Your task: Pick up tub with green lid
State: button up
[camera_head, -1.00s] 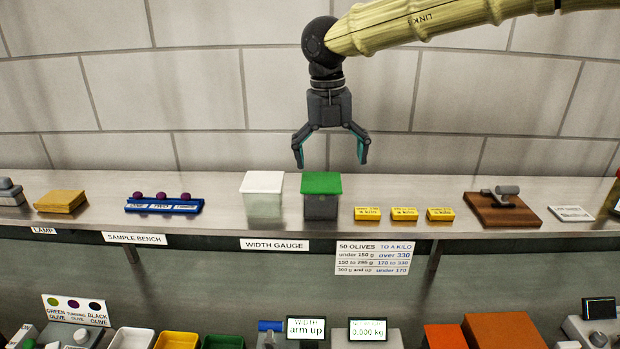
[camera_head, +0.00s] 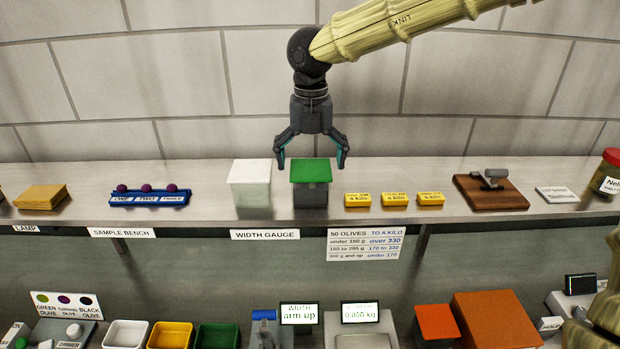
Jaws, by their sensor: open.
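The tub with the green lid (camera_head: 310,172) stands upright on the metal shelf, its dark body below the lid. My gripper (camera_head: 311,166) points down at the tub, open, with one fingertip to each side of the lid in the picture. The fingertips are at about the height of the lid in the picture; whether they are level with it in depth I cannot tell. Nothing is held between the fingers.
A tub with a white lid (camera_head: 250,172) stands close on the left. Yellow blocks (camera_head: 394,199) sit to the right, then a wooden board (camera_head: 490,192). A blue rack (camera_head: 150,197) with purple balls is further left. The tiled wall is behind.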

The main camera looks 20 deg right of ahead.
aim_at(311, 168)
jog(key=shift+w+f+p, duration=0.1)
jog(key=shift+f+p, duration=0.35)
jog(key=shift+f, duration=1.1)
jog(key=c, duration=1.1)
jog(key=shift+o, duration=0.2)
